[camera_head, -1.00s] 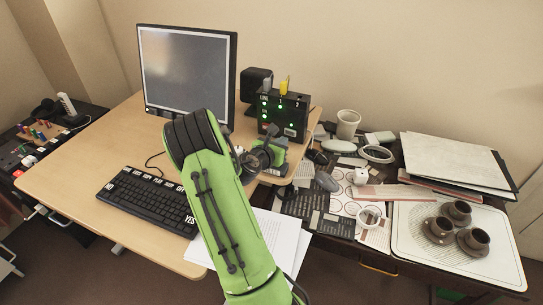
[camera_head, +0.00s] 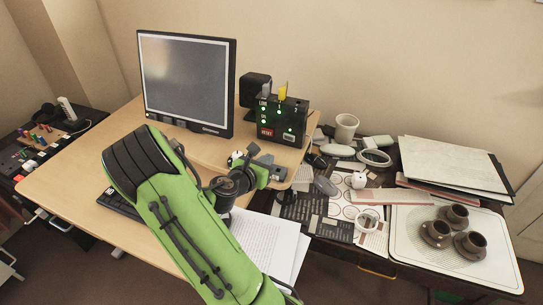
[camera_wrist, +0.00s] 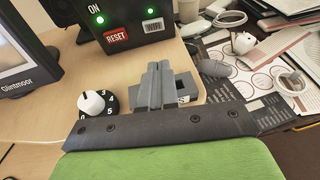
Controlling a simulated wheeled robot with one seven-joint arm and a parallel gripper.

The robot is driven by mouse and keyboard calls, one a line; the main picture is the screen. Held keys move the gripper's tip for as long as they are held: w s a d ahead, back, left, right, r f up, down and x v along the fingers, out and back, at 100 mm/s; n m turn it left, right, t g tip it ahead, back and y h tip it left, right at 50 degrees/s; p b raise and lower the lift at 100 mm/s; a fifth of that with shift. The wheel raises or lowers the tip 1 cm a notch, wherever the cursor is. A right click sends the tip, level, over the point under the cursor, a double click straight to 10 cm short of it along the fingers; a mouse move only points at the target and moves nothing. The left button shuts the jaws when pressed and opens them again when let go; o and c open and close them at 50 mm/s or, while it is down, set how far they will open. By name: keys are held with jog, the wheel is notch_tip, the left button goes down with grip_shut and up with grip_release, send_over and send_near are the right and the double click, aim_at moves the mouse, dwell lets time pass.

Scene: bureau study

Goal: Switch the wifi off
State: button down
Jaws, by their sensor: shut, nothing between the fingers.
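A black box (camera_head: 282,118) with green lights and a yellow plug on top stands on the desk right of the monitor. Its front has a red RESET button (camera_head: 265,132), which also shows in the wrist view (camera_wrist: 116,37). To its right in the wrist view is a grey labelled switch or plate (camera_wrist: 154,26) under a green light; I cannot read its label for sure. My gripper (camera_head: 272,168) is in front of the box, apart from it. In the wrist view its grey fingers (camera_wrist: 158,68) are shut and empty, pointing toward the box below the labelled plate.
A white knob on a numbered black dial (camera_wrist: 95,103) is left of my fingers. The monitor (camera_head: 187,80) and a black speaker (camera_head: 255,90) stand left of the box. A lower cluttered table to the right holds a mug (camera_head: 346,128), papers and brown cups (camera_head: 457,217).

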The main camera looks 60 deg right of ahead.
aim_at(291, 139)
jog(key=shift+s+a, duration=0.1)
dwell(0.3)
jog(key=b+x, duration=0.1)
jog(key=x, duration=0.3)
jog(key=b+x, duration=0.1)
jog(key=x, duration=0.3)
jog(key=r+x, duration=0.1)
jog(key=x, duration=0.4)
jog(key=shift+d+f+b, duration=0.1)
jog(key=shift+d+b, duration=0.15)
jog(key=shift+b, duration=0.15)
jog(key=shift+d, duration=0.35)
